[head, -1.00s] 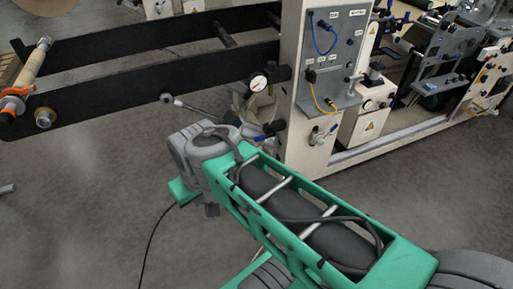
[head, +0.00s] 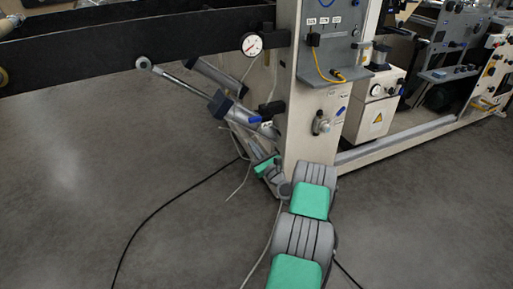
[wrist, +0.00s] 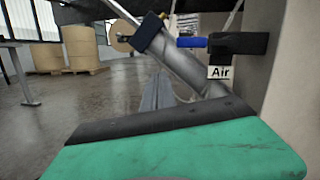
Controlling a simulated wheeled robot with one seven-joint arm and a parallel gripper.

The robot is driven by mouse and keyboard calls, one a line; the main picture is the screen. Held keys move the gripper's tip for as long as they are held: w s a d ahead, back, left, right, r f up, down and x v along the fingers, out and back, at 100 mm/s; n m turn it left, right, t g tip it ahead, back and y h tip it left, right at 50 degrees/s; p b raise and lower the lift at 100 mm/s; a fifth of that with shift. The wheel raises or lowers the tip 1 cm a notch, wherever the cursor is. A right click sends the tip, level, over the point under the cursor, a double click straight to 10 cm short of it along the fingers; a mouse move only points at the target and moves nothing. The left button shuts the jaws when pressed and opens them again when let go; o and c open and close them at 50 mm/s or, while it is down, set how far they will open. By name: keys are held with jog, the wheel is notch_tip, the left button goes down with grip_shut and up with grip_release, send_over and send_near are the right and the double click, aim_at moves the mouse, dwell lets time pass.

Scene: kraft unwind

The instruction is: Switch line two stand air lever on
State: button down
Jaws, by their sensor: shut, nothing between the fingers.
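The air lever has a blue handle (wrist: 192,42) that points left, about level, from a black valve body (wrist: 238,43) in the wrist view. A white "Air" tag (wrist: 220,72) hangs just below the valve. In the head view the blue handle (head: 254,119) sits low on the left side of the cream stand post (head: 305,115). My gripper (wrist: 157,90) is shut and empty, its grey fingers below and left of the handle, apart from it in the picture. In the head view my wrist is low by the post's foot, and the fingers are hard to make out.
A slanted grey cylinder (wrist: 180,65) runs close behind the lever. A gauge (head: 252,44) and black beam (head: 150,40) are above. Another blue-handled valve (head: 322,124) is on the post's front. Cables cross the floor; the floor at left is open.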

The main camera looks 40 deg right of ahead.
aim_at(261, 117)
jog(key=s+d+f+m+h, duration=0.2)
jog(key=s+d+f+m, duration=0.1)
jog(key=m, duration=0.1)
jog(key=shift+s+d+f+h, duration=0.2)
jog(key=shift+s+d+h, duration=0.1)
jog(key=shift+d, duration=0.05)
jog(key=shift+w, duration=0.15)
jog(key=w+d+r+b, duration=0.2)
jog(key=w+r, duration=0.4)
jog(key=w, duration=0.3)
jog(key=shift+d+r+b, duration=0.15)
jog(key=shift+d+b, duration=0.15)
jog(key=shift+b, duration=0.3)
jog(key=shift+a+r, duration=0.1)
jog(key=shift+r, duration=0.05)
